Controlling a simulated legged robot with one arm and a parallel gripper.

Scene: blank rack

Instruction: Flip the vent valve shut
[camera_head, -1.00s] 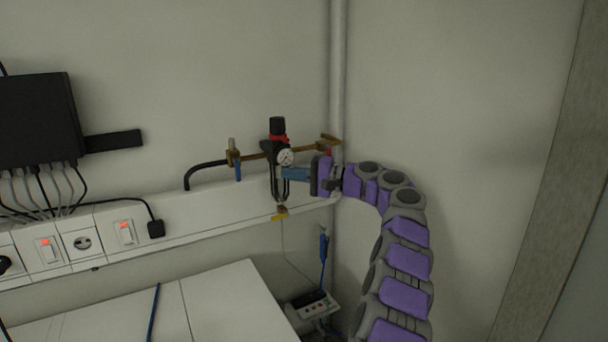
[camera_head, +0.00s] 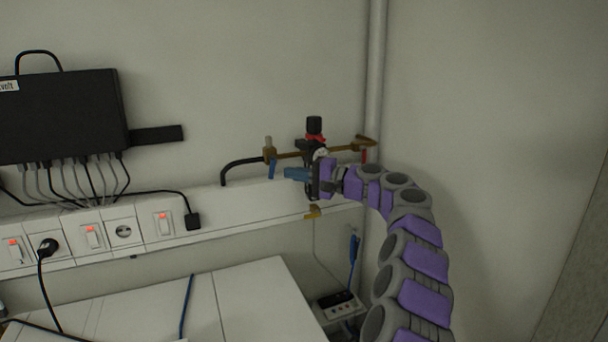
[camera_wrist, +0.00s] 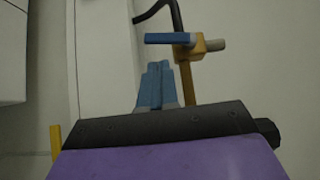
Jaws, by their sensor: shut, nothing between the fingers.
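A brass valve (camera_head: 269,153) with a blue lever (camera_head: 272,169) sits at the left end of the brass pipe on the wall. The lever hangs down, across the pipe. In the wrist view the blue lever (camera_wrist: 172,38) lies across the brass pipe, beyond the fingertips. My gripper (camera_head: 296,174) is shut and empty, its blue fingers just right of the lever in the head view. In the wrist view my gripper (camera_wrist: 157,85) points towards the lever, with a small gap showing between them. No label shows which valve is the vent.
A black regulator (camera_head: 314,128) with a red ring stands on the pipe, partly hidden by my gripper. A red lever (camera_head: 364,156) is at the pipe's right end, and a yellow one (camera_head: 313,211) is below. A white trunking with switches (camera_head: 92,235) runs along the wall.

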